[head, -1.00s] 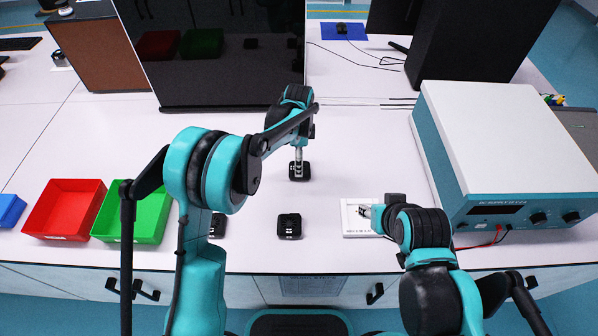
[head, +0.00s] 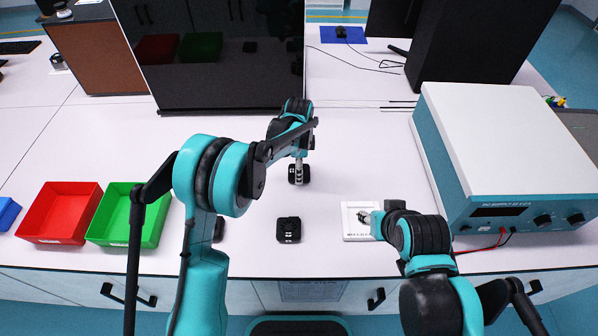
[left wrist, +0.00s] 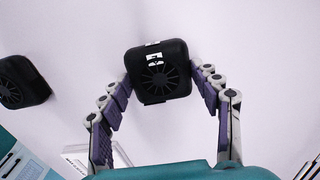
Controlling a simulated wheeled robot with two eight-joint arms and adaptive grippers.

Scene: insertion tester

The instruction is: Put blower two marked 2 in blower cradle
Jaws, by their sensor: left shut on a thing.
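A black square blower (head: 298,181) stands mid-table in the head view. It also shows in the left wrist view (left wrist: 160,82) with a round grille and a white label whose mark is too small to read surely. My left gripper (head: 299,172) is shut on it, one finger on each side; whether it touches the table is unclear. A flat white block with lettering (head: 352,231), which looks like the cradle, lies to the right. My right gripper (head: 366,216) is over this block, and its fingers are too small to judge.
Another black blower (head: 288,230) lies near the front edge, and a third (head: 219,230) is partly hidden by my left arm. Red (head: 58,238) and green (head: 120,240) bins are left. A power supply (head: 500,150) stands right, a dark panel (head: 210,105) behind.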

